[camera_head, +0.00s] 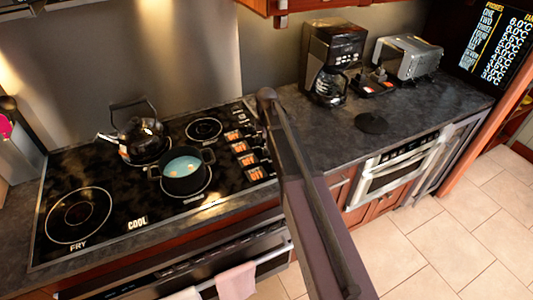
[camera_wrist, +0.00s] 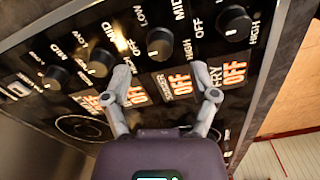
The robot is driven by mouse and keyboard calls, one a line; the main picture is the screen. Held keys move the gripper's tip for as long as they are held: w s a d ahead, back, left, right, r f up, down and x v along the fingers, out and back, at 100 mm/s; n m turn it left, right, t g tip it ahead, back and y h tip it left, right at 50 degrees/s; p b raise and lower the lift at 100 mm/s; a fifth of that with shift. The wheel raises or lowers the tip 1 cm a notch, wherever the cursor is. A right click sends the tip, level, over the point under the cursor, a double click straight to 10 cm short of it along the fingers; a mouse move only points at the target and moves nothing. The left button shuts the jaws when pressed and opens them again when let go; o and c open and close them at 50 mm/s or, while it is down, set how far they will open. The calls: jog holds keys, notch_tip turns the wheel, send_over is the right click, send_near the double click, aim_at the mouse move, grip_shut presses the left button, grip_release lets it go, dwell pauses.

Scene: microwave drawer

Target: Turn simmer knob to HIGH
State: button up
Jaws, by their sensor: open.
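The knob nearest the SIMMER display (camera_wrist: 174,85) is a round black simmer knob (camera_wrist: 160,43) with a pale mark, in the upper middle of the wrist view. That display reads OFF in orange, and MID and HIGH are printed around the knob. My gripper (camera_wrist: 163,72) is open, its two grey fingers apart over the panel just below the knob in the picture. Nothing is seen between the fingertips, and I cannot tell how far they are above the panel. In the head view my arm hides the knobs; the orange OFF displays (camera_head: 247,160) show beside it.
Other black knobs (camera_wrist: 234,23) (camera_wrist: 100,62) stand close on both sides. On the cooktop (camera_head: 110,195) are a pot of blue liquid (camera_head: 183,170) and a kettle (camera_head: 140,138). A coffee maker (camera_head: 332,60) and toaster (camera_head: 408,58) stand on the counter.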

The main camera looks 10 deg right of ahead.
aim_at(267, 151)
jog(key=shift+f+b, duration=1.95)
jog(key=shift+f, duration=0.3)
jog(key=shift+c, duration=0.2)
grip_shut()
